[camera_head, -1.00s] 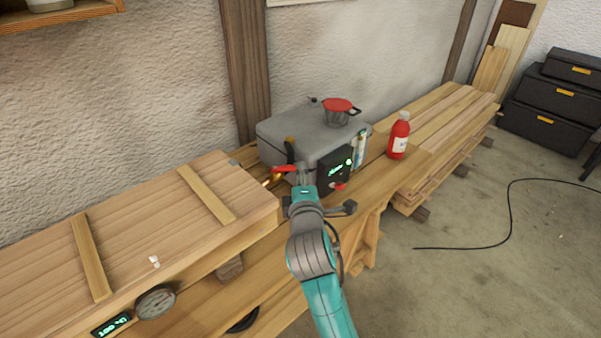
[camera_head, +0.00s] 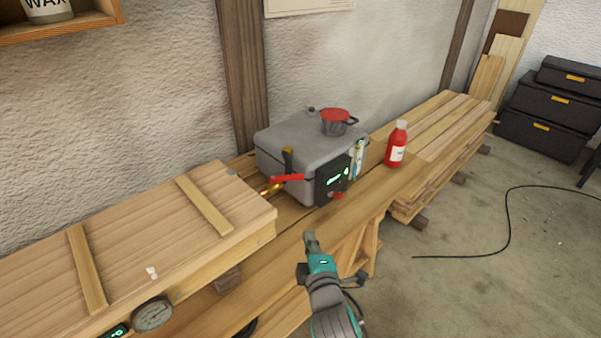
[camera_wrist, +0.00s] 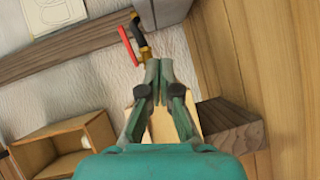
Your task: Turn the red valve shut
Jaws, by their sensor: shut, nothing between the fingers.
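The red valve is a flat red lever (camera_head: 287,179) at the front left corner of a grey box, beside a black upright fitting and a brass pipe (camera_head: 270,189). The red lever also shows in the wrist view (camera_wrist: 130,46), near the top, with the black and brass fitting to its right. My gripper (camera_head: 310,238) is in front of the bench, below and apart from the lever. In the wrist view its fingertips (camera_wrist: 158,66) are together with nothing between them, and they overlap the lower end of the fitting in the picture.
The grey box (camera_head: 290,140) carries a red-topped pot (camera_head: 336,120) and a black panel with a green display (camera_head: 331,180). A red bottle (camera_head: 396,148) stands to its right. A slatted wooden box (camera_head: 130,240) lies to the left, with a round gauge (camera_head: 153,314) at its front.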

